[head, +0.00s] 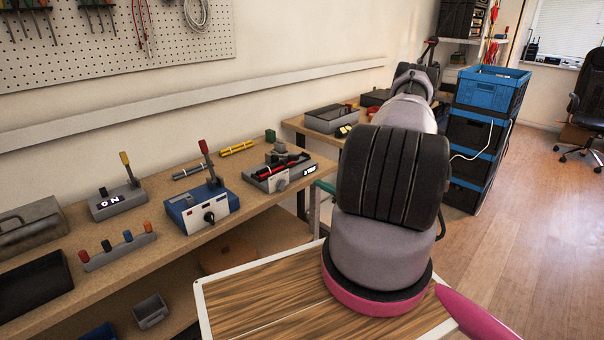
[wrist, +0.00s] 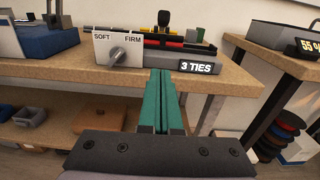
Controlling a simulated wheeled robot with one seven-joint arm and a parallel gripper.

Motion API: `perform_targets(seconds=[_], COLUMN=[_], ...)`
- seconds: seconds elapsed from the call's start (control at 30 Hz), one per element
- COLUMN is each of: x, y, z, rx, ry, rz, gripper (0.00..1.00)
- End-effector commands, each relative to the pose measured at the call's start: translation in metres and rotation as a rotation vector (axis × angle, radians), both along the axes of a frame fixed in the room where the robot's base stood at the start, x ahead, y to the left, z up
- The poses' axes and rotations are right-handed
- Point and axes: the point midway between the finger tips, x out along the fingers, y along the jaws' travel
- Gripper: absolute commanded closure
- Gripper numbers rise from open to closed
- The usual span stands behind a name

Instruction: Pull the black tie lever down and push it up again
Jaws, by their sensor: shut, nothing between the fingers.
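The tying device, a grey unit with a white SOFT/FIRM panel and knob, sits on the wooden bench in the head view (head: 272,182) and at the top of the wrist view (wrist: 118,47). Its display (wrist: 196,66) reads 3 TIES. A black knob (wrist: 163,18) stands up behind the red and black parts on top and looks like the tie lever; its lower part is hidden. My gripper (wrist: 162,75) has its green fingers shut and empty. They point at the bench edge, below and in front of the device, apart from the lever. The fingertips also show in the head view (head: 321,186).
To the left on the bench are a blue box with a red lever (head: 202,208) and a grey box with a yellow lever (head: 118,200).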

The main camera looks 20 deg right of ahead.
Motion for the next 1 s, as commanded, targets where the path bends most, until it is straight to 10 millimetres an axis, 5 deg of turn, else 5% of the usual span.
perform_targets(seconds=[0.23, 0.63, 1.0], x=[0.02, 0.096, 0.102], y=[0.007, 0.035, 0.036], z=[-0.004, -0.002, 0.034], rx=[0.004, 0.003, 0.004], ry=[0.0, 0.0, 0.003], rz=[-0.01, -0.009, -0.011], gripper=[1.0, 1.0, 1.0])
